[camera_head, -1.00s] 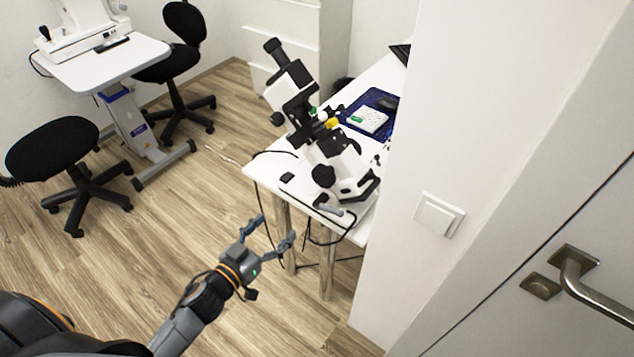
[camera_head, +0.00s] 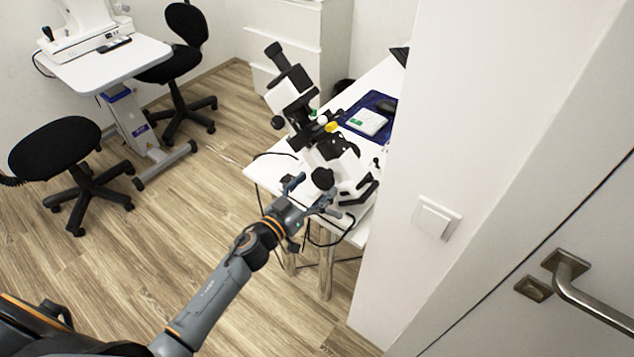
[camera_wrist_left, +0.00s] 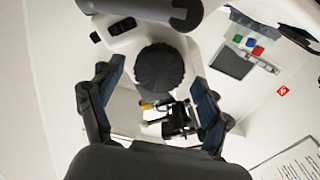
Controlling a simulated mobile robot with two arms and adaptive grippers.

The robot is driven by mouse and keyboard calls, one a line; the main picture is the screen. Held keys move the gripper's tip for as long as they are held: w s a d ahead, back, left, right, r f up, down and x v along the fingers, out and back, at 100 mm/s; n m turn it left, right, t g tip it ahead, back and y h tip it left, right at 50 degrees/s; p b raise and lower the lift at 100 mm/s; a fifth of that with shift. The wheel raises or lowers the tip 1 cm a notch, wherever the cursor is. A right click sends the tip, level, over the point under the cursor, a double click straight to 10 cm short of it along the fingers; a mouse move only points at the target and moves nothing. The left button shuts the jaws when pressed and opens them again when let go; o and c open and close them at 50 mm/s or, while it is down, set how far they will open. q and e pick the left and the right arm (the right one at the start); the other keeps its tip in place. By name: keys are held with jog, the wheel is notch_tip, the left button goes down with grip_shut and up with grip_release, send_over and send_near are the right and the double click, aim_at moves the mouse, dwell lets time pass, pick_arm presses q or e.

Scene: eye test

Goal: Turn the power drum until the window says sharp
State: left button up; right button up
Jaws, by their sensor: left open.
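A black and white eye instrument (camera_head: 297,103) stands tilted on the white table (camera_head: 262,173). A black ribbed round knob on its near side, which looks like the power drum (camera_head: 322,178), also shows large in the left wrist view (camera_wrist_left: 159,72). My left gripper (camera_head: 312,193) is open and empty at the table's front edge, close to the knob. In the left wrist view the knob appears between its two fingers (camera_wrist_left: 156,80); contact cannot be told. A grey panel (camera_wrist_left: 232,63) with red, green and blue marks shows no readable word. My right gripper is not in view.
A blue tray (camera_head: 347,112) with a white box (camera_head: 367,122) lies behind the instrument. Black cables hang at the table's front edge. A white wall with a switch (camera_head: 436,219) stands close on the right. Open floor and a black stool (camera_head: 55,148) are left.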

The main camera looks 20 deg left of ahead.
pick_arm(q)
jog(key=shift+w+d, duration=0.25)
jog(key=shift+w, duration=0.25)
jog(key=c, duration=1.2)
jog(key=shift+m, duration=2.8)
jog(key=o, duration=1.2)
